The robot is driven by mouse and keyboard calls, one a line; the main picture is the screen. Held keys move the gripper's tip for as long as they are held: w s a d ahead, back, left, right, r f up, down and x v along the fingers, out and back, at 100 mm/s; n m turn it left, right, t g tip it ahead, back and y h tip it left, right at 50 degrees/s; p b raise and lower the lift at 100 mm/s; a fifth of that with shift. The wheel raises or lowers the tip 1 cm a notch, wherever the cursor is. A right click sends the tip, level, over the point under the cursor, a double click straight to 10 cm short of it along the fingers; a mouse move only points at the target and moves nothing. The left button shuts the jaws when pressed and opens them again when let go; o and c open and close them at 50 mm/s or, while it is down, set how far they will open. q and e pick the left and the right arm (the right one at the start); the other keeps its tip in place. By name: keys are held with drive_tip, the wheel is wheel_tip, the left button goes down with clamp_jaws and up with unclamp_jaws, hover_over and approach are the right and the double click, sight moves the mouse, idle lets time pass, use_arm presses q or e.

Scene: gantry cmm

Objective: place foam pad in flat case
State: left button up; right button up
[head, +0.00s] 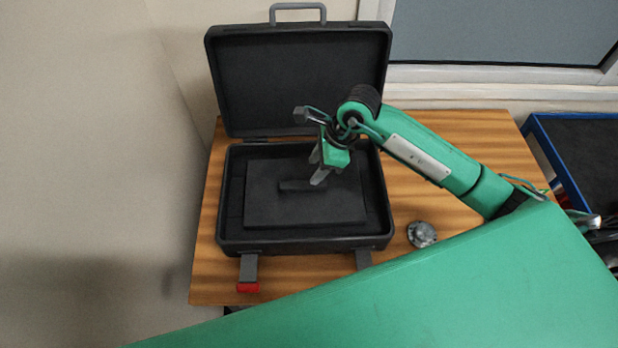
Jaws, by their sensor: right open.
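The flat case (228,240) is black and stands open on a wooden table, its lid (300,75) raised at the back with a grey handle on top. The dark foam pad (305,210) lies inside the case base and looks roughly flat, with a raised grip bar (300,186) on its top. My right gripper (318,170) is open above the pad, near the right end of the bar. I cannot tell whether it touches the bar. My left gripper is not in view.
The wooden table (455,150) has free room right of the case. A small round metal part (422,234) lies there. A blue-edged cart (560,160) stands at the right. Latches (248,270) hang at the case front. A wall is behind.

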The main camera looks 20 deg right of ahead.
drive_tip(key=b+v, duration=0.1)
drive_tip(key=v, duration=0.4)
drive_tip(key=shift+r, duration=0.15)
idle(0.3)
